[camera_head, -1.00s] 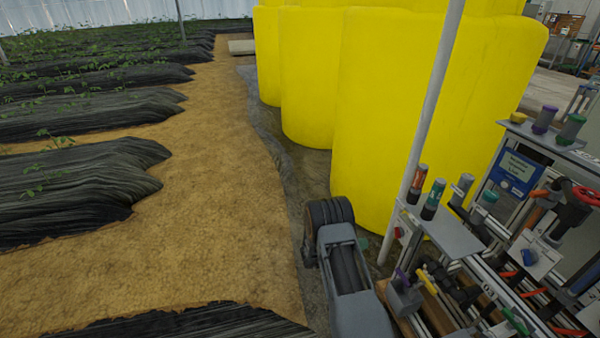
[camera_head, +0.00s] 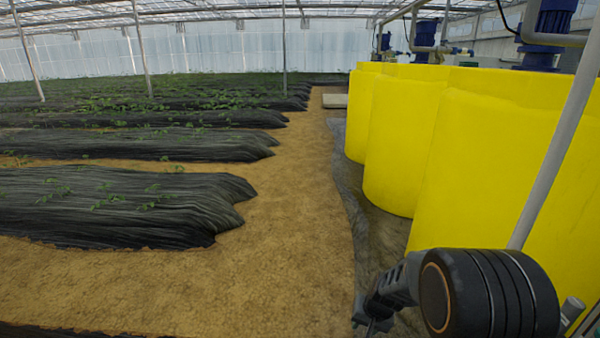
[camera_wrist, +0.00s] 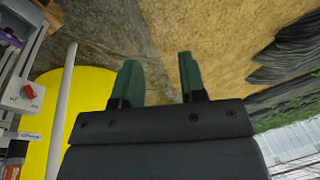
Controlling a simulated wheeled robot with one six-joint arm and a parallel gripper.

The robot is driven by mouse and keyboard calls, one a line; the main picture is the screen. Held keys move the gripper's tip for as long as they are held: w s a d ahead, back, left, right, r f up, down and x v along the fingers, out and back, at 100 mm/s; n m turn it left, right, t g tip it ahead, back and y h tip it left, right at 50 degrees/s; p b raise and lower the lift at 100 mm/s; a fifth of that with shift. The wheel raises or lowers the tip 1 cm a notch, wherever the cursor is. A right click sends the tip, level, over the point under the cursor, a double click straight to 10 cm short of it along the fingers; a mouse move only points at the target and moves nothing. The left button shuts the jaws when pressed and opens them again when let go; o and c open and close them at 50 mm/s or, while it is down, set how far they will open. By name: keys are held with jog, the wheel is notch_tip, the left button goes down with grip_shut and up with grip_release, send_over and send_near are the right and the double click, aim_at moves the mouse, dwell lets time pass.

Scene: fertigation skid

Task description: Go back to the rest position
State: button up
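My gripper (camera_wrist: 158,72) shows in the wrist view with its two green fingers apart and nothing between them. Bare tan soil and a dark ground sheet lie beyond the fingertips. My arm (camera_head: 490,295) is at the lower right of the head view, with a large black joint close to the camera. The gripper's fingers cannot be made out clearly there. The fertigation skid shows only in part at the left edge of the wrist view, with a red knob (camera_wrist: 29,91) on a pale panel.
Large yellow tanks (camera_head: 480,170) stand at the right, with a grey pole (camera_head: 560,125) in front of them. A yellow tank (camera_wrist: 85,105) is also in the wrist view. Black-covered plant beds (camera_head: 120,205) lie left. A sandy path (camera_head: 290,220) runs clear between.

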jog(key=s+r+n+p, duration=0.1)
jog(key=s+r+p, duration=0.3)
jog(key=r, duration=0.6)
jog(key=s+r+n+t+h+p, duration=0.1)
jog(key=s+r+p, duration=0.3)
jog(key=r, duration=0.7)
jog(key=s+a+r+n+p, duration=0.1)
jog(key=s+r+p, duration=0.4)
jog(key=r, duration=0.6)
jog(key=shift+s+n+h, duration=0.3)
jog(key=shift+s+h, duration=0.1)
jog(key=shift+s, duration=0.15)
